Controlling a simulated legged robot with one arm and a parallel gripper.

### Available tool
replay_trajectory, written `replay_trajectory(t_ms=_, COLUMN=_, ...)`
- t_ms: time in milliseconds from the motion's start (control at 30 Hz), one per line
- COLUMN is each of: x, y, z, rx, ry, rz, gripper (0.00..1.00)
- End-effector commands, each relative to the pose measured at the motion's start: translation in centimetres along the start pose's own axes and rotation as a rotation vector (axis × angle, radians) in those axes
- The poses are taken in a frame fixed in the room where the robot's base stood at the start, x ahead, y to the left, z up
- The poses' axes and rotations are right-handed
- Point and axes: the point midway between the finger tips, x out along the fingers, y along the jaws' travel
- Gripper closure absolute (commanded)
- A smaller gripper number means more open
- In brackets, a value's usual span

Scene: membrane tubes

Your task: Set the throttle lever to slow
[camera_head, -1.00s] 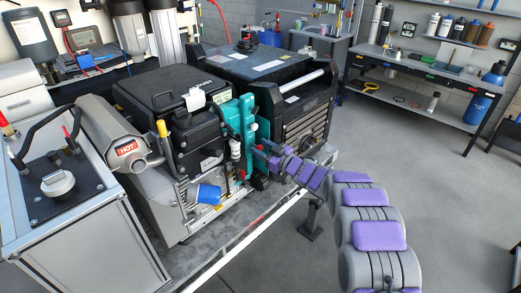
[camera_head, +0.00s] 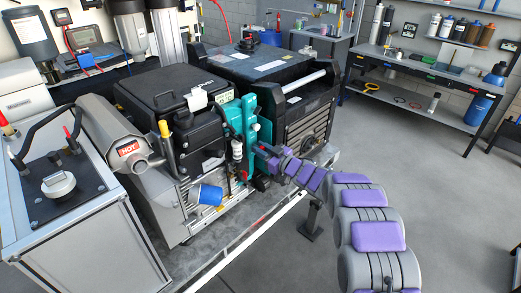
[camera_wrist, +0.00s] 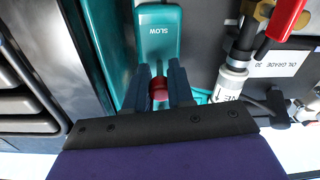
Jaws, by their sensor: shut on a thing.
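The throttle panel is a teal plate marked SLOW (camera_wrist: 158,32), upright on the engine's side; in the head view the teal panel (camera_head: 232,122) stands between the engine and a black unit. The throttle lever has a red knob (camera_wrist: 159,88), seen in the wrist view below the SLOW label. My gripper (camera_wrist: 160,85) is shut on the red knob, with a dark finger on each side of it.
In the wrist view a red handle (camera_wrist: 286,18), a white fitting (camera_wrist: 230,83) and an oil label (camera_wrist: 278,64) are close on the right. A blue cylinder (camera_head: 208,194) juts from the engine. A muffler marked HOT (camera_head: 127,150) is at left. The floor at right is clear.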

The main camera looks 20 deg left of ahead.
Motion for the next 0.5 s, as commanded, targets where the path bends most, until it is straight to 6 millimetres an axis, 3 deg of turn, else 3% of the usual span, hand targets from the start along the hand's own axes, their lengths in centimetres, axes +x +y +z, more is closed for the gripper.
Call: replay_trajectory(t_ms=500, x=-0.1, y=-0.1, z=1.4, rx=-0.001, ry=0.242, rz=0.042, gripper=1.0)
